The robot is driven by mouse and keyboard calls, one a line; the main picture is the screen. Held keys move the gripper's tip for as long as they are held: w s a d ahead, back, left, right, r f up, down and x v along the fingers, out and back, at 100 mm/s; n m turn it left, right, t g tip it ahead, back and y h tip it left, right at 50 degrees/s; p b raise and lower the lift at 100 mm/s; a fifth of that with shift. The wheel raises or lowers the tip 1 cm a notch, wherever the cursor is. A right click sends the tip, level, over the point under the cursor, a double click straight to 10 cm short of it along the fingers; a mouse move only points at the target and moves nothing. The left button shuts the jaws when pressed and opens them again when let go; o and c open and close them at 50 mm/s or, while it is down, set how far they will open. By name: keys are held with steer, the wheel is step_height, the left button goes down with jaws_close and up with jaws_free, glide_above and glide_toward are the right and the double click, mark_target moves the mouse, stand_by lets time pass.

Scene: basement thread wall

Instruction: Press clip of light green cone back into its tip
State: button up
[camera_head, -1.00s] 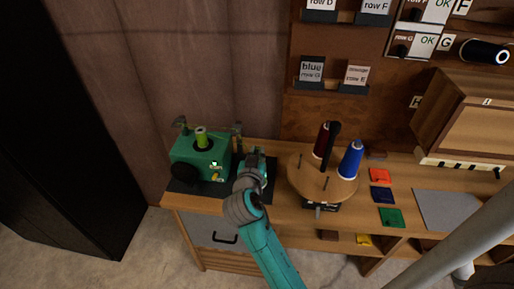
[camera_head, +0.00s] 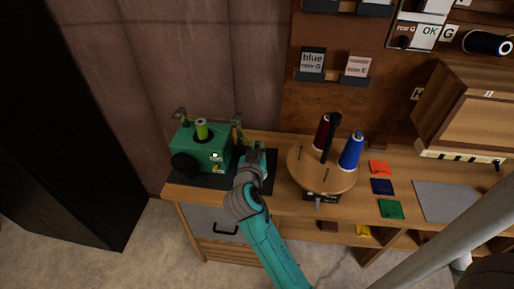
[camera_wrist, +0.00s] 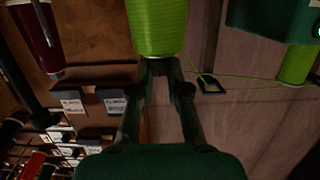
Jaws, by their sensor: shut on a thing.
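In the wrist view the light green cone (camera_wrist: 158,25) is at top centre, with its narrow end towards me. My gripper (camera_wrist: 162,70) is shut at that narrow end; I cannot make out the clip between the fingertips. A light green thread runs right from near the fingertips to a light green spool (camera_wrist: 297,65). In the head view my gripper (camera_head: 258,160) is just right of the green machine (camera_head: 205,158), which carries the light green spool (camera_head: 201,130). The held cone is mostly hidden there.
A round wooden turntable (camera_head: 305,180) with a dark red cone (camera_head: 322,132) and a blue cone (camera_head: 351,152) stands close on the right. Small coloured squares and a grey mat (camera_head: 447,202) lie farther right. A small dark bracket (camera_wrist: 212,85) is near the thread.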

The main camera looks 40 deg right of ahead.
steer(key=shift+f, duration=0.2)
steer(key=o, duration=0.8)
steer(key=v, duration=1.2)
